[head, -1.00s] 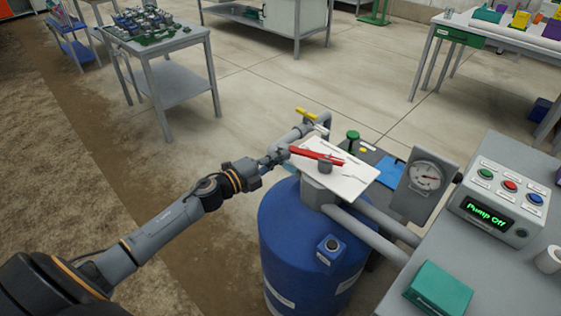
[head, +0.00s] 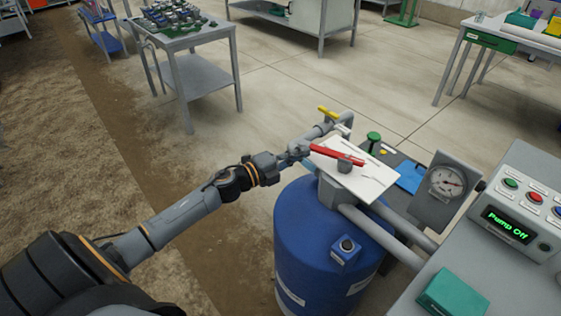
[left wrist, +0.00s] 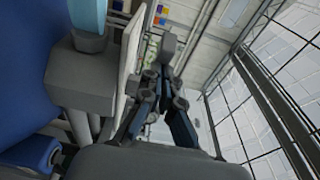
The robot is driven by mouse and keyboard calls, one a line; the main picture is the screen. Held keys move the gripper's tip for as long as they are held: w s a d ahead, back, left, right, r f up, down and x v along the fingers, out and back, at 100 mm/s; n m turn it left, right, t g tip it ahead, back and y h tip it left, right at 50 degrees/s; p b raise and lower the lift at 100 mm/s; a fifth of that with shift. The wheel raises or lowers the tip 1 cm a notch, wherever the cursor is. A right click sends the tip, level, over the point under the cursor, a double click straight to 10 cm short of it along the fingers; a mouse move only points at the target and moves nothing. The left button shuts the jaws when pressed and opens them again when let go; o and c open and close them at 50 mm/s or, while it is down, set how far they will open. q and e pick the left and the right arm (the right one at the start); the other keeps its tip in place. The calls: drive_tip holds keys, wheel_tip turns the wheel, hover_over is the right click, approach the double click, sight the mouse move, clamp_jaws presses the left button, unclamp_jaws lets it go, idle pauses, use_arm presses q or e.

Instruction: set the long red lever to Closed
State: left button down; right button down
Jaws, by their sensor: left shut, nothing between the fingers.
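The long red lever (head: 338,153) lies across a white label plate (head: 372,182) on top of the blue tank (head: 318,225). It runs from upper left to lower right in the head view, over a grey round pivot. My left gripper (head: 303,149) is at the lever's left end, touching or almost touching it; I cannot tell which. Its fingers are shut with nothing between them. In the left wrist view the gripper (left wrist: 167,60) points up beside the plate's edge (left wrist: 130,62); the red lever does not show there. The plate's lettering is too small to read. My right gripper is not in view.
A yellow-handled valve (head: 328,113) on a grey pipe stands just behind the lever. A pressure gauge (head: 445,182) and a control box reading "Pump Off" (head: 508,222) are at the right. A green box (head: 453,292) is in front.

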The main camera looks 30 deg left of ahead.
use_arm(q)
drive_tip(key=v, duration=1.2)
drive_tip(key=s+a+f+n+g+y+p, duration=0.1)
drive_tip(key=s+a+f+n+g+y, duration=0.2)
drive_tip(key=f, duration=0.7)
drive_tip(key=s+a+f+n+y+p, duration=0.1)
drive_tip(key=s+f+n+y, duration=0.15)
drive_tip(key=f+n, duration=0.55)
drive_tip(key=s+a+f+n+g+y+p, duration=0.1)
drive_tip(key=s+a+f+n+g+y, duration=0.2)
drive_tip(key=f, duration=0.9)
drive_tip(key=s+d+f+n+g, duration=0.2)
drive_tip(key=s+d+f, duration=0.2)
drive_tip(key=s+f, duration=0.3)
drive_tip(key=s+d+f+n+g, duration=0.1)
drive_tip(key=s+d+f+g, duration=0.15)
drive_tip(key=s+f, duration=0.4)
drive_tip(key=s+d+f+n+g+p, duration=0.1)
drive_tip(key=s+d+f+g, duration=0.1)
drive_tip(key=s+d, duration=0.4)
drive_tip(key=s+d+f+n+g+h+p, duration=0.1)
drive_tip(key=s+d+f, duration=0.4)
drive_tip(key=s, duration=0.8)
drive_tip(key=shift+d+f+n+g, duration=0.2)
drive_tip(key=shift+d+n+g, duration=0.55)
drive_tip(key=shift+g, duration=0.2)
